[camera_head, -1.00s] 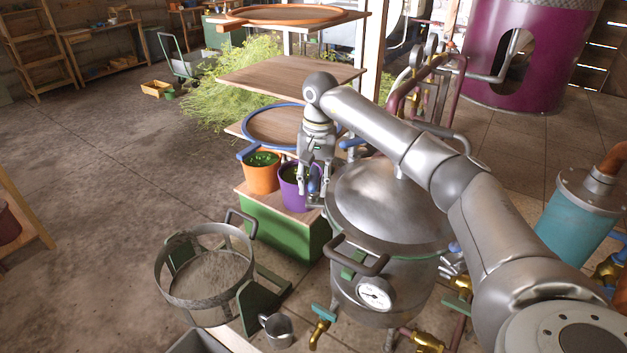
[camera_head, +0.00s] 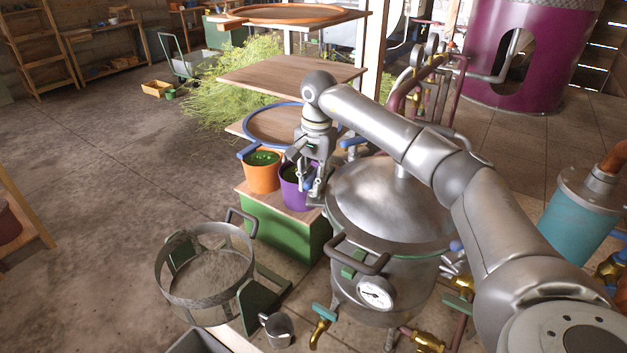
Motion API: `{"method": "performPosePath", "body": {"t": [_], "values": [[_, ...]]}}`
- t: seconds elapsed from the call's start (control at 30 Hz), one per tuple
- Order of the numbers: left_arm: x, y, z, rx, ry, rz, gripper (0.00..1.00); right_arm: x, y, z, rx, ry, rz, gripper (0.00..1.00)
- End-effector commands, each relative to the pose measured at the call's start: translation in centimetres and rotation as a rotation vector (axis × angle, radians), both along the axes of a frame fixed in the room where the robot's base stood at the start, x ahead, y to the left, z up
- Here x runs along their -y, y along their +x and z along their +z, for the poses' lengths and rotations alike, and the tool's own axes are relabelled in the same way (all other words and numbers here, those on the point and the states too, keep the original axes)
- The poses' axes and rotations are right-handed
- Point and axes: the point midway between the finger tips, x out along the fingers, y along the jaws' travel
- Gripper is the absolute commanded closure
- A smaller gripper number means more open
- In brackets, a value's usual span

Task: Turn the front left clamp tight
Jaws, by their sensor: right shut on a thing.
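The still pot (camera_head: 390,205) has a domed steel lid, with a clamp at the left side of its rim. That front left clamp shows as a blue handle (camera_head: 308,184), partly hidden by my fingers. My right gripper (camera_head: 309,190) points down at the left rim and is shut on this clamp's handle. How tight the clamp is cannot be told. Another blue clamp handle (camera_head: 353,142) shows at the back left of the lid, and one more (camera_head: 455,246) at the right. My left gripper is not in view.
A purple pot (camera_head: 292,195) stands close behind and left of my right gripper, next to an orange pot (camera_head: 262,177) on a green-sided stand (camera_head: 275,228). A dark handle (camera_head: 357,255) and a gauge (camera_head: 375,293) are at the still's front. A round metal basket (camera_head: 205,290) stands at the left.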

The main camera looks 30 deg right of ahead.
Motion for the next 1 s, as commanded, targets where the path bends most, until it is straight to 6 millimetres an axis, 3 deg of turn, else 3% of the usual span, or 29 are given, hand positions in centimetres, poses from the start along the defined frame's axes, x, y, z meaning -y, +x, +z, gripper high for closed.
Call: {"method": "performPosePath", "body": {"t": [1.0], "values": [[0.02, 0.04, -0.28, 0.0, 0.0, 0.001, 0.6, 0.0, 0.94, 0.11, 0.005, 0.001, -0.957, 1.0]]}}
